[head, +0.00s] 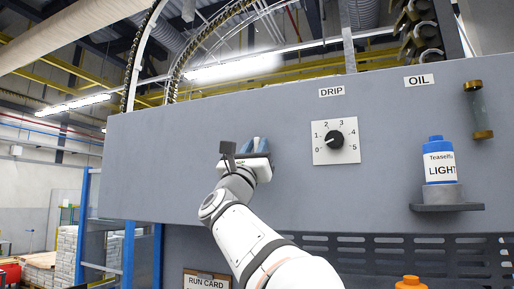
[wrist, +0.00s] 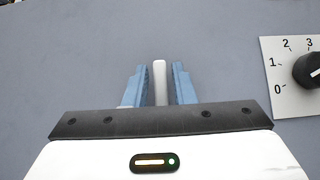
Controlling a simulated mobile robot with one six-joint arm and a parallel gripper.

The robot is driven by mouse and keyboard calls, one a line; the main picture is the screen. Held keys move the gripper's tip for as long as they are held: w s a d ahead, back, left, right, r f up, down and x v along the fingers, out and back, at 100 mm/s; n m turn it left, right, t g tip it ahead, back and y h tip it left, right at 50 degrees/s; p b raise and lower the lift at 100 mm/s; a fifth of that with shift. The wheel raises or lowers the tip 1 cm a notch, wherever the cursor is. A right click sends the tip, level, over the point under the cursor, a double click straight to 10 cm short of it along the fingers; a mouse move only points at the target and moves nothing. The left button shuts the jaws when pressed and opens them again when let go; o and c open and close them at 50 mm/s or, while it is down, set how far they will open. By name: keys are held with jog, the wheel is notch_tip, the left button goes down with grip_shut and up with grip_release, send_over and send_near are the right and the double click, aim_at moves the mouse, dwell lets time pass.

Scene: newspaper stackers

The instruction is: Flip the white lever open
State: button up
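The white lever (wrist: 160,76) stands upright in the wrist view, a slim pale bar against the grey panel. My gripper (wrist: 161,85) has its two blue fingers on either side of the lever, with a narrow gap showing on each side. It is open and does not appear closed on the lever. In the head view my gripper (head: 255,145) is at the grey panel, left of the drip dial. The lever cannot be made out there behind my gripper. The lever's lower part is hidden by the gripper body in the wrist view.
The drip dial (head: 336,141), a black knob on a white plate, is just right of my gripper. A blue-capped bottle (head: 438,160) stands on a small shelf (head: 447,207) farther right. The panel (head: 150,170) left of my gripper is bare.

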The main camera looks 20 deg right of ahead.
grip_shut()
jog(key=n+t+y+b, duration=0.2)
jog(key=n, duration=0.1)
jog(key=shift+w+a+f, duration=0.1)
jog(key=shift+f, duration=0.1)
jog(key=f+n+g+y+p, duration=0.1)
jog(key=n+y, duration=0.4)
jog(key=n, duration=0.3)
jog(key=w+a+n+g+y+p, duration=0.1)
jog(key=n+y, duration=0.5)
jog(key=n, duration=0.2)
jog(key=w+a+f+n+g+y+p, duration=0.1)
jog(key=n+y, duration=0.5)
jog(key=n, duration=0.2)
jog(key=shift+a+f, duration=0.1)
jog(key=shift+f, duration=0.25)
jog(key=shift+w+f, duration=0.1)
jog(key=shift+f, duration=0.1)
